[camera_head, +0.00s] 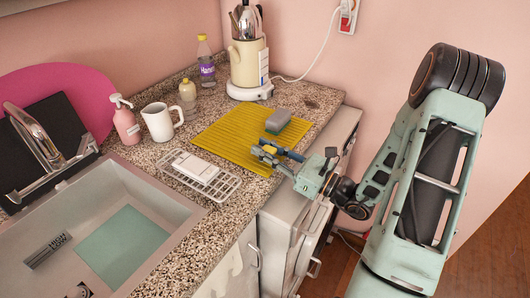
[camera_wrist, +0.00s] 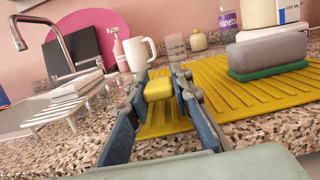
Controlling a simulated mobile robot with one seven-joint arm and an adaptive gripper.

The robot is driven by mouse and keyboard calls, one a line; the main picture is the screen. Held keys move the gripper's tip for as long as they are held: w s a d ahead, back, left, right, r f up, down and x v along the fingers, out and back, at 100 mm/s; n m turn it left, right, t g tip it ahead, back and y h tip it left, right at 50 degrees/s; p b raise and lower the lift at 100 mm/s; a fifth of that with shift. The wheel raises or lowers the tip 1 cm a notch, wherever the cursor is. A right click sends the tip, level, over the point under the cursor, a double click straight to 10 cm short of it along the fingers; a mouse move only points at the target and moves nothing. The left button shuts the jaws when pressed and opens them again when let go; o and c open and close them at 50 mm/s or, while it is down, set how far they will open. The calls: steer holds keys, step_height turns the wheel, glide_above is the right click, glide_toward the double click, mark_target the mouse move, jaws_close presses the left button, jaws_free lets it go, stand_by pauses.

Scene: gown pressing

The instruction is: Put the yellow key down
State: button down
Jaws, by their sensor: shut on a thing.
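The yellow key (camera_wrist: 158,89) is a small yellow block-like piece between the fingertips of my gripper (camera_wrist: 160,90) in the wrist view. My gripper (camera_head: 268,153) is shut on it in the head view, over the front edge of the yellow ribbed mat (camera_head: 225,137). The key (camera_head: 269,149) is only a small yellow spot there. In the wrist view the mat (camera_wrist: 215,90) lies behind and right of the fingers. I cannot tell whether the key touches the mat or the counter.
A grey and green sponge (camera_head: 278,121) lies on the mat. A white wire rack (camera_head: 198,178) with a white block is left of my gripper. A white mug (camera_head: 161,122), a pink soap bottle (camera_head: 126,122) and a cream kettle-like container (camera_head: 248,62) stand behind. The sink (camera_head: 120,235) is at left.

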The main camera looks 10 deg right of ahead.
steer(key=shift+f, duration=0.3)
